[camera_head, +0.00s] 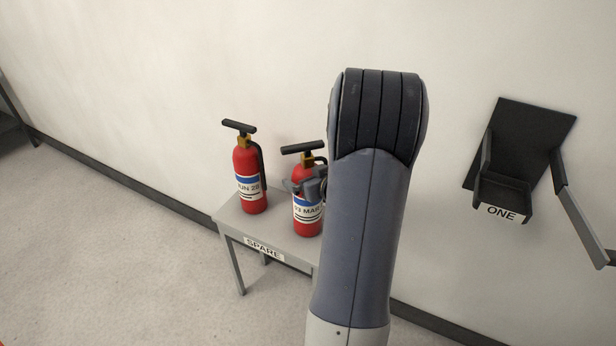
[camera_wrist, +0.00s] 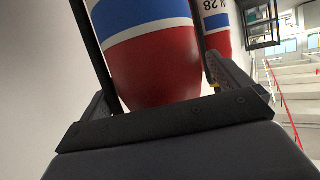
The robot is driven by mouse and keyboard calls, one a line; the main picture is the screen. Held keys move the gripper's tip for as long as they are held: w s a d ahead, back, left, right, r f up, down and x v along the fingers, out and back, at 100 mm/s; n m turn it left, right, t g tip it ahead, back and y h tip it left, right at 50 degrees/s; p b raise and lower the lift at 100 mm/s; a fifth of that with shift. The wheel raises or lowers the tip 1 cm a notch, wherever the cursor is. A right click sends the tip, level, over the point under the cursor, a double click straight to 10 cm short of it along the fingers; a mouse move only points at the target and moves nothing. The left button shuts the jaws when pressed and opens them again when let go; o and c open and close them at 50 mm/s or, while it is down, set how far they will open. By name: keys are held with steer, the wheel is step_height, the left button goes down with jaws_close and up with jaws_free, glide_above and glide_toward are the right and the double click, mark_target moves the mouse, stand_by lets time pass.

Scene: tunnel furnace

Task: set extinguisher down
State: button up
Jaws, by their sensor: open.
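A red fire extinguisher (camera_head: 307,215) with a blue and white label reading "03 MAR" stands upright on the grey table marked SPARE (camera_head: 230,217). Its right side is partly hidden behind my arm. My gripper (camera_head: 308,187) is at its upper body, with the jaws open around it.
An empty black wall bracket marked ONE (camera_head: 503,212) hangs on the wall at the right, with an arm or strap hanging open beside it. The wall is close behind the table. The floor (camera_head: 120,270) left of the table is clear.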

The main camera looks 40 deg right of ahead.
steer(key=p+v, duration=0.3)
steer(key=v, duration=0.9)
